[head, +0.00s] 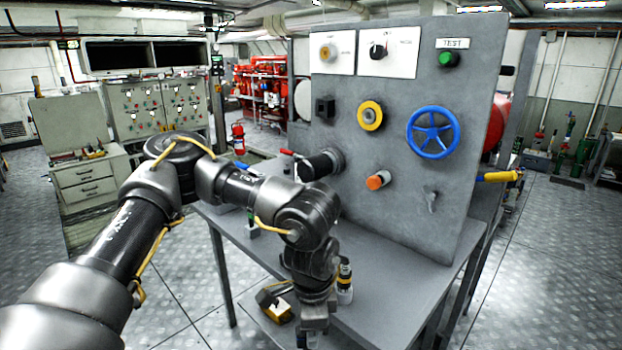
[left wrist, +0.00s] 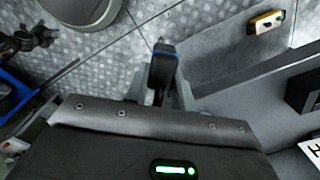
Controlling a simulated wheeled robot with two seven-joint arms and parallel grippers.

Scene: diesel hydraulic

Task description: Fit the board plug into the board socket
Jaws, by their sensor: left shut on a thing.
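The board socket appears to be the black square fitting (head: 324,107) at the left of the upright grey board (head: 400,150). A black block (left wrist: 303,92) at the right edge of the left wrist view may be the same fitting. My left gripper (head: 313,338) hangs low in front of the board, near the bench's front edge. In the left wrist view, my left gripper (left wrist: 163,88) is shut on a dark piece with a blue band (left wrist: 163,62), apparently the board plug. In the head view the held piece is hardly visible. My right gripper is in neither view.
The board carries a blue handwheel (head: 433,132), a yellow ring (head: 370,115), an orange knob (head: 378,180) and a thick black cylinder (head: 322,164). A small dark-and-white bottle (head: 345,290) stands close behind my gripper. The bench's right part (head: 400,285) is clear.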

